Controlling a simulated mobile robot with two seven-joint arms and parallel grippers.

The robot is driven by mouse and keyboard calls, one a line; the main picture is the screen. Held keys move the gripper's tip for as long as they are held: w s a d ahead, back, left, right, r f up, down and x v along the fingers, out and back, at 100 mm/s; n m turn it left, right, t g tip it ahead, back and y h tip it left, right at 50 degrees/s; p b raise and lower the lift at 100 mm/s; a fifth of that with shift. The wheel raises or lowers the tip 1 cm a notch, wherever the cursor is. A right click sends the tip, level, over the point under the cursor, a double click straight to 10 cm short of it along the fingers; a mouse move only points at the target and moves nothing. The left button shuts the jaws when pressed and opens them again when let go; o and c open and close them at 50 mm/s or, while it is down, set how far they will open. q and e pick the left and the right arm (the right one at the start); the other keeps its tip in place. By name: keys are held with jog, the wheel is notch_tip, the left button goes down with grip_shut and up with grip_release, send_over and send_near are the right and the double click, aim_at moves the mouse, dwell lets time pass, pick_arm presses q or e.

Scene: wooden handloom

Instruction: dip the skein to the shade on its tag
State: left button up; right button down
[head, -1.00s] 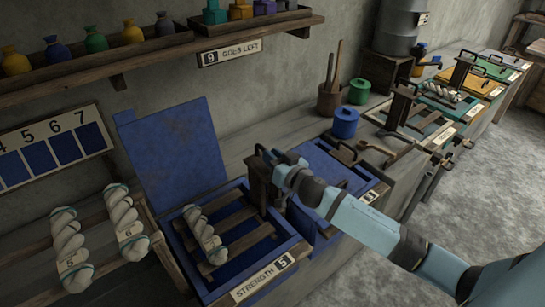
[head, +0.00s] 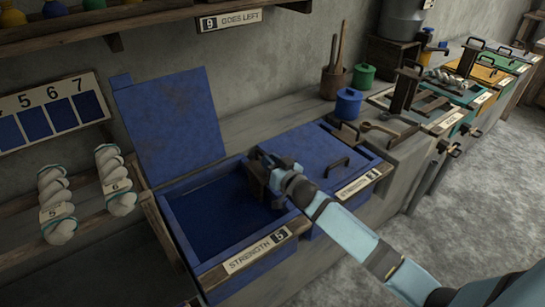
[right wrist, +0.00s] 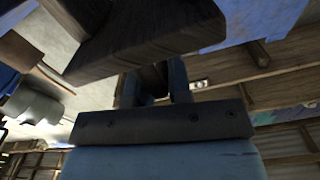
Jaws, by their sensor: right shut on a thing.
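The open blue vat (head: 188,236) has a plate reading "STRENGTH 5" (head: 256,251) on its front, and its blue lid (head: 170,125) stands raised behind. Dark blue dye (head: 215,215) shows inside. No slats or skein show above the dye, so the dipped skein is hidden. My right gripper (head: 268,177) is at the vat's right side, shut on a dark wooden handle (head: 254,182). In the right wrist view, a dark wooden block (right wrist: 150,40) lies across the fingers (right wrist: 152,88). My left gripper is out of view.
Two pale skeins, tagged 5 (head: 56,205) and 6 (head: 116,182), hang on the rack at left. A shade card (head: 50,112) is on the wall above. A closed blue vat (head: 325,165) stands at right, with more vats beyond.

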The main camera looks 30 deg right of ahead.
jog(key=f, duration=0.2)
jog(key=f+b, duration=0.1)
jog(key=f, duration=0.1)
jog(key=shift+s+a+f, duration=0.1)
jog(key=shift+a+f, duration=0.05)
jog(key=shift+a, duration=0.05)
jog(key=shift+f+b, duration=0.35)
jog(key=shift+b, duration=0.05)
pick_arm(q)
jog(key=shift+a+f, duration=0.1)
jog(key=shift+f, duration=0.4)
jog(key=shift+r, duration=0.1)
pick_arm(e)
jog(key=shift+a+f, duration=0.1)
jog(key=c, duration=1.1)
grip_release()
jog(key=shift+f, duration=0.1)
jog(key=shift+c, duration=0.2)
jog(key=shift+r, duration=0.2)
